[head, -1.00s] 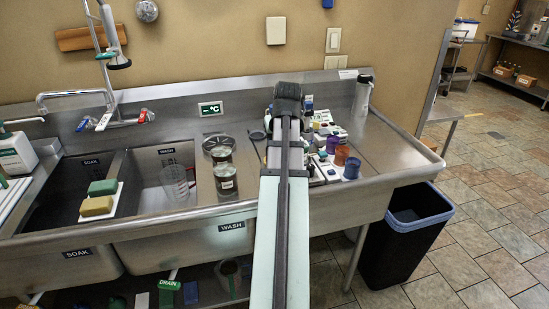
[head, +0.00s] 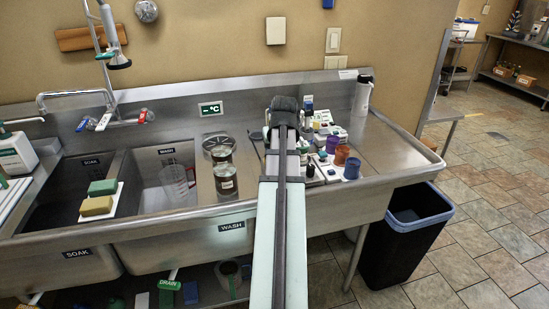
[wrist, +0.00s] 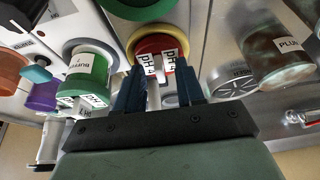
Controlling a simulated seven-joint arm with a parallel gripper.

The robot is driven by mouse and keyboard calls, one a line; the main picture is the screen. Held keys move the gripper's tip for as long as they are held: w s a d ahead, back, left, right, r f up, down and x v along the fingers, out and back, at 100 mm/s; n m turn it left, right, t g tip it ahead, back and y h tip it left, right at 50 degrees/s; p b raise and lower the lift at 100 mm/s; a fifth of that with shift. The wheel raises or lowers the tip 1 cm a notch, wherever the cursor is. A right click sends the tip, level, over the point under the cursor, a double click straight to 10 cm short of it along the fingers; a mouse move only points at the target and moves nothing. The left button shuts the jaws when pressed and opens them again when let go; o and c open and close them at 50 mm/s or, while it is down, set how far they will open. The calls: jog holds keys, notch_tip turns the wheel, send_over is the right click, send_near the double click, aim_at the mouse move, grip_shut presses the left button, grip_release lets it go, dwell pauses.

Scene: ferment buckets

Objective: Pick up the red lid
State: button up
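The red lid (wrist: 154,44) shows in the wrist view, round, inside a yellow ring and next to a white "pH 4" label (wrist: 169,61). My gripper (wrist: 159,68) has its two dark blue fingers apart, pointing toward the lid, with the tips near its lower edge. A second "pH" label and a narrow white strip show in the gap between the fingers. I cannot tell whether either finger touches anything. In the head view my arm hides the lid and most of the gripper.
A green-capped container (wrist: 88,72) stands left of the fingers, and a "PLUM" jar (wrist: 278,60) and a metal disc (wrist: 232,82) lie to the right. In the head view, purple and orange cups (head: 352,168) crowd the counter right of my arm. Sink basins lie left.

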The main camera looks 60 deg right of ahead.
grip_shut()
dwell(0.4)
